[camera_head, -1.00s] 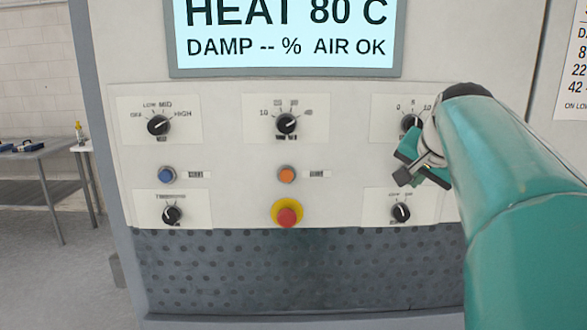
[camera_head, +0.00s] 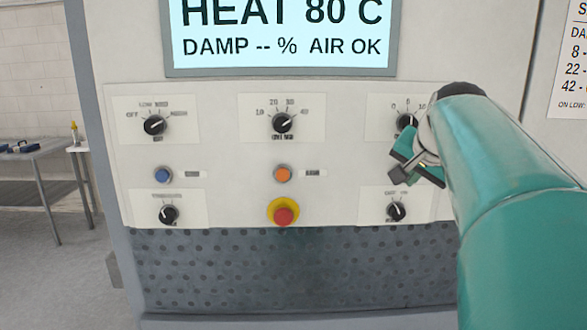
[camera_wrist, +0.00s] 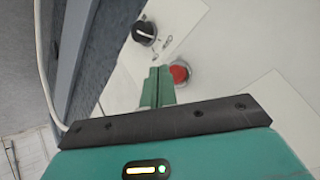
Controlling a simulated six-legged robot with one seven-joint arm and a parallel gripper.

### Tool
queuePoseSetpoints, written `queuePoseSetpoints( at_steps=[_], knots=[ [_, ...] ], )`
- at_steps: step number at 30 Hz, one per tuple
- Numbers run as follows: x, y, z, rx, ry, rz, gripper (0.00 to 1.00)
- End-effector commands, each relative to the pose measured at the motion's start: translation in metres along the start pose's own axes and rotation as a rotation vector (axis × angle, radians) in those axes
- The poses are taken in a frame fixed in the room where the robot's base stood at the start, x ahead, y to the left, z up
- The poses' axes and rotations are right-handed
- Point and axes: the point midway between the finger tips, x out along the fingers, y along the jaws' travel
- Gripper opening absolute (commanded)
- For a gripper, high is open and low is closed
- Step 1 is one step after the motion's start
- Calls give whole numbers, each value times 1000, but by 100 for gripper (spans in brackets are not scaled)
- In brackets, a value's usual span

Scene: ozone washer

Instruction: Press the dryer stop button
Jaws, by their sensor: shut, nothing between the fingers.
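A small red button (camera_wrist: 180,72) with a pale ring shows in the wrist view, just right of my fingertips. My gripper (camera_wrist: 158,72) is shut and empty; whether its tips touch the button or panel I cannot tell. In the head view my gripper (camera_head: 398,176) is in front of the panel's right column, between the upper and lower knobs, and covers the red button there. The panel also has a blue button (camera_head: 163,174), an orange button (camera_head: 283,174) and a red mushroom button (camera_head: 284,214) on a yellow collar. The button labels are too blurred to read.
Black knobs sit above and below the buttons, among them the lower right knob (camera_head: 397,211). A lit display (camera_head: 280,40) is above and a dark perforated plate (camera_head: 300,270) below. A table (camera_head: 35,155) stands far left, with open floor beside it.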

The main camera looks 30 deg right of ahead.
Motion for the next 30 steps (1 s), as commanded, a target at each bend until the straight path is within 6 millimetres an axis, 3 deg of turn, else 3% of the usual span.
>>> queuePoseSetpoints(
  at_steps=[30],
  knots=[
    [6, -4, -5, 0, 0, 0, 0]
  ],
)
